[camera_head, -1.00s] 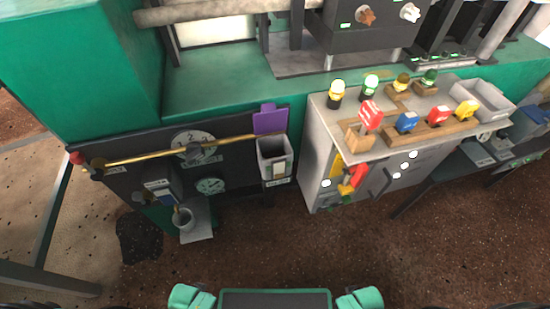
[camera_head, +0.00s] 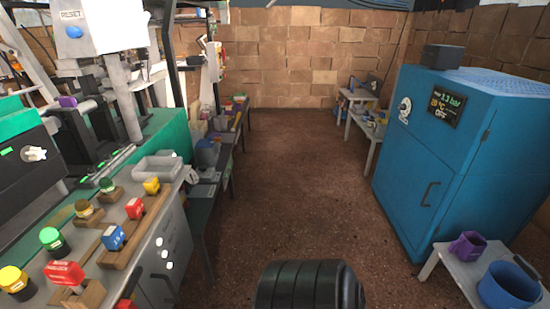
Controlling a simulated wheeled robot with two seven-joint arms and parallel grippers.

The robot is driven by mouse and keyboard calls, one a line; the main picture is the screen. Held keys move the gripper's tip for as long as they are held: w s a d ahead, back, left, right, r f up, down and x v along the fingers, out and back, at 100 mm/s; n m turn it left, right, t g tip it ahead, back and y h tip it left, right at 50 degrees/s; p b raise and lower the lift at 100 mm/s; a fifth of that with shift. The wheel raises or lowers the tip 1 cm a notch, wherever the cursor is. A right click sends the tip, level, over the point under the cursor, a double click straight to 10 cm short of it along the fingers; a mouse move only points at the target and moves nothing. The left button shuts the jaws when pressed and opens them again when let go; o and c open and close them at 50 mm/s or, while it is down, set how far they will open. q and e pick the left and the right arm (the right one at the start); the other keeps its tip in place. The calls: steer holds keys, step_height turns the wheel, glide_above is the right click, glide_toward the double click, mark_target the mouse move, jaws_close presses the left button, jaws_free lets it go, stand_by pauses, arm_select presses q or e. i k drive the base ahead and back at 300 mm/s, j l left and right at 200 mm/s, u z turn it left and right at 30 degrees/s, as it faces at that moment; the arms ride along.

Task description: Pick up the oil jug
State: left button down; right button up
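I cannot make out with certainty which thing is the oil jug. A small purple open container (camera_head: 467,245) stands on the low grey bench at the lower right, with a round blue tub (camera_head: 508,286) beside it. Several small items stand on the far benches, too small to tell apart. Neither of my grippers is in view.
A tall blue cabinet (camera_head: 430,165) with a display stands on the right. A control bench (camera_head: 85,255) with coloured plugs and a grey tray (camera_head: 158,166) lines the left. The brown aisle floor (camera_head: 285,190) between is clear back to the brick wall (camera_head: 300,70).

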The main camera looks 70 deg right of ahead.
mark_target(470, 246)
steer(key=z, duration=4.15)
steer(key=i, duration=0.1)
